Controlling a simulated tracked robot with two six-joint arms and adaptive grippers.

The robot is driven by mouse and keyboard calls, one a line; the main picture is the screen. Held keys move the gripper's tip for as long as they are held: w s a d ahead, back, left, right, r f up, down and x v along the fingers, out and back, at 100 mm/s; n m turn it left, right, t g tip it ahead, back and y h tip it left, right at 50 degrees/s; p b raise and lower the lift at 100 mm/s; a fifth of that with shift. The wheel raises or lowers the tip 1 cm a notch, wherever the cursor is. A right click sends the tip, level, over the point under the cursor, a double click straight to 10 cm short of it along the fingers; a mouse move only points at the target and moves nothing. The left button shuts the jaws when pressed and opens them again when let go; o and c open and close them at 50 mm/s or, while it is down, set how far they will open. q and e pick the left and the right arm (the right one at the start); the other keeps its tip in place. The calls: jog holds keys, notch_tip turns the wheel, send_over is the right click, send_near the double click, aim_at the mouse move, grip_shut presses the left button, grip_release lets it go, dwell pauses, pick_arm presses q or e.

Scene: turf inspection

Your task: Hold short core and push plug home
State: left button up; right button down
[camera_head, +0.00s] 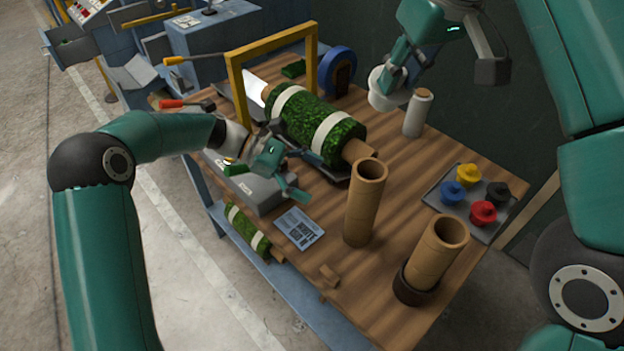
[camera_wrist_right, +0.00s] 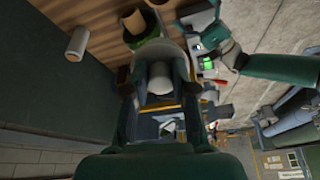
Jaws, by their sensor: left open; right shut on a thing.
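A tan cardboard core (camera_head: 365,205) stands upright on the wooden bench. A second tan core (camera_head: 437,250) stands in a dark round base at the bench's front right; I cannot tell which is the short one. Yellow, blue, black and red plugs (camera_head: 483,212) sit on a grey tray. My left gripper (camera_head: 268,180) is open and empty, over the grey box left of the standing core. My right gripper (camera_head: 380,90) is shut on a white cylindrical thing (camera_wrist_right: 160,75), above the back of the bench, well away from the cores and plugs.
A green turf roll with white bands (camera_head: 305,120) lies by a yellow frame (camera_head: 272,65). A white roll (camera_head: 418,112) stands behind the cores. A grey box (camera_head: 245,182), a printed card (camera_head: 299,228) and a small brown block (camera_head: 329,276) lie along the near left edge.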

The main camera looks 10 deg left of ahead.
aim_at(363, 207)
pick_arm(q)
jog(key=shift+g, duration=0.4)
jog(key=x, duration=1.3)
jog(key=shift+s+r, duration=0.25)
jog(key=shift+s, duration=0.05)
jog(key=c, duration=1.5)
